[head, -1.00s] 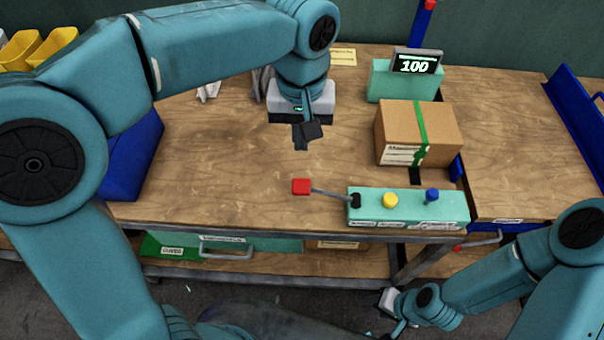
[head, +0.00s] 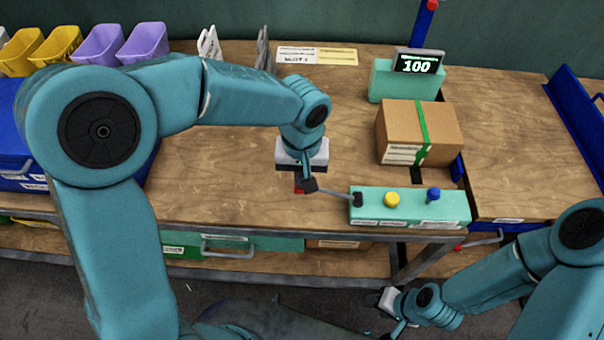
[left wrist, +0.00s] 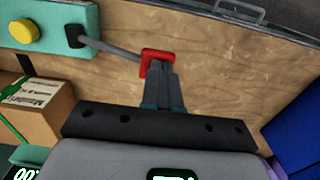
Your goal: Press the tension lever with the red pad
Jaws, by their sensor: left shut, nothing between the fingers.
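The tension lever is a grey rod (head: 332,193) coming out of the left end of a teal control box (head: 365,213), with a red pad (head: 299,187) at its tip. My left gripper (head: 306,186) is shut and empty, over the red pad and hiding most of it. In the left wrist view, the red pad (left wrist: 158,54) shows at the tips of the shut fingers (left wrist: 157,68), with the rod (left wrist: 110,48) running left to the box. I cannot tell whether the fingertips touch the pad. My right gripper (head: 388,300) is low at the front, too small to judge.
The box also carries a yellow button (head: 392,199) and a blue knob (head: 433,194). Behind it are a cardboard box (head: 440,135) with green tape and a display (head: 418,64) reading 100. The wooden bench (head: 220,190) is clear around the lever's left.

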